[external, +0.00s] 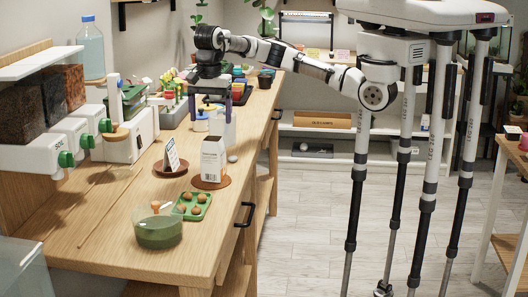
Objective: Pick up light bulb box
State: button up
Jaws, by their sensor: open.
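My gripper (210,115) points down over the far part of the wooden workbench (110,225), its two fingers apart. I cannot make out a box clearly marked as holding light bulbs.
A small sign (172,154) stands on a brown saucer left of the carton. A green tray with several round brown things (193,206) and a green glass bowl (158,231) are nearer. Dispensers (65,140) line the left side. Bare wood shows at the near bench.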

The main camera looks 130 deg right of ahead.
send_over(212, 147)
jog(key=w+a, duration=0.2)
jog(key=a, duration=0.1)
notch_tip(212, 147, down, 5)
jog(key=shift+s+d+f+p, duration=0.15)
jog(key=shift+f+p, duration=0.7)
jog(key=shift+f, duration=0.55)
jog(key=shift+s+d+f+p, duration=0.15)
jog(key=shift+f+p, duration=0.65)
jog(key=shift+f, duration=0.55)
jog(key=shift+a, duration=0.1)
jog(key=shift+c, duration=0.3)
jog(key=c, duration=1)
jog(key=shift+r, duration=0.2)
